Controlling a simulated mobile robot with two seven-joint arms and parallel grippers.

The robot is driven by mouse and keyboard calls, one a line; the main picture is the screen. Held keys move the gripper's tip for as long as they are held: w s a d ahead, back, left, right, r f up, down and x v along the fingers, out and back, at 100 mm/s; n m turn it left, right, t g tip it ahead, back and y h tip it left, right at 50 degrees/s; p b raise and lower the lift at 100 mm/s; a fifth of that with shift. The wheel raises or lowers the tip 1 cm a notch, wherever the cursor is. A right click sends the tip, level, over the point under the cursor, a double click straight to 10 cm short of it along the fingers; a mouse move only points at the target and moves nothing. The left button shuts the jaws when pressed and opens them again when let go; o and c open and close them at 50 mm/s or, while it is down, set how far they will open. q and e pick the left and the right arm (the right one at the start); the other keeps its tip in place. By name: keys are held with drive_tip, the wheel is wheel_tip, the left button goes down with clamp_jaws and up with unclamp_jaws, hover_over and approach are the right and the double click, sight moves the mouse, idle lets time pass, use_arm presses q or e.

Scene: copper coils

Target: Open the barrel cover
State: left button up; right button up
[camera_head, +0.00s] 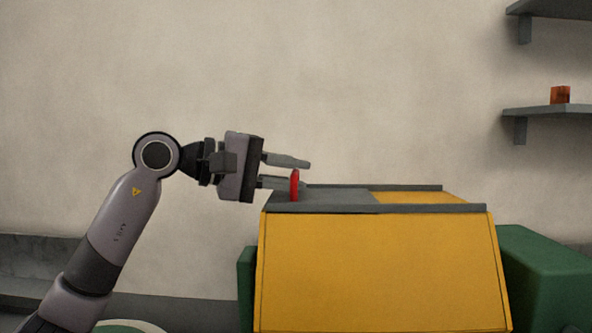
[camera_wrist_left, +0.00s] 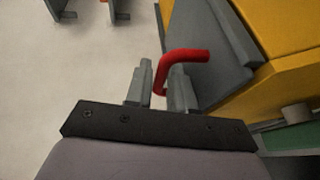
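A yellow barrel housing (camera_head: 380,270) stands right of centre in the head view, with a dark grey cover (camera_head: 335,200) lying between two rails on the left part of its top. A red handle (camera_head: 295,186) rises at the cover's left end. In the left wrist view the bent red handle (camera_wrist_left: 187,56) shows beside the grey cover (camera_wrist_left: 208,78). My left gripper (camera_head: 290,172) is at the handle, its two fingers apart. In the wrist view the handle's lower end lies between the fingertips of my left gripper (camera_wrist_left: 160,85), with a gap visible beside it. My right gripper is out of view.
Green blocks (camera_head: 550,270) flank the housing. Two grey wall shelves hang at the right, the lower one (camera_head: 550,111) holding a small orange-brown block (camera_head: 560,95). The space above the housing is clear.

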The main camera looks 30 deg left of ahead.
use_arm(q)
drive_tip(key=shift+w+d+f, duration=0.15)
drive_tip(key=shift+w+d, duration=0.15)
drive_tip(key=shift+w, duration=0.05)
clamp_jaws()
drive_tip(key=w+d+p, duration=0.1)
drive_tip(key=d, duration=0.2)
drive_tip(key=w+d+p, duration=0.1)
drive_tip(key=w+d, duration=0.1)
drive_tip(key=d, duration=0.2)
drive_tip(key=w+d+p, duration=0.1)
drive_tip(key=w+d, duration=0.1)
drive_tip(key=d, duration=0.2)
drive_tip(key=shift+w+d, duration=0.15)
drive_tip(key=shift+w, duration=0.05)
drive_tip(key=shift+w+d, duration=0.2)
drive_tip(key=shift+d, duration=0.15)
unclamp_jaws()
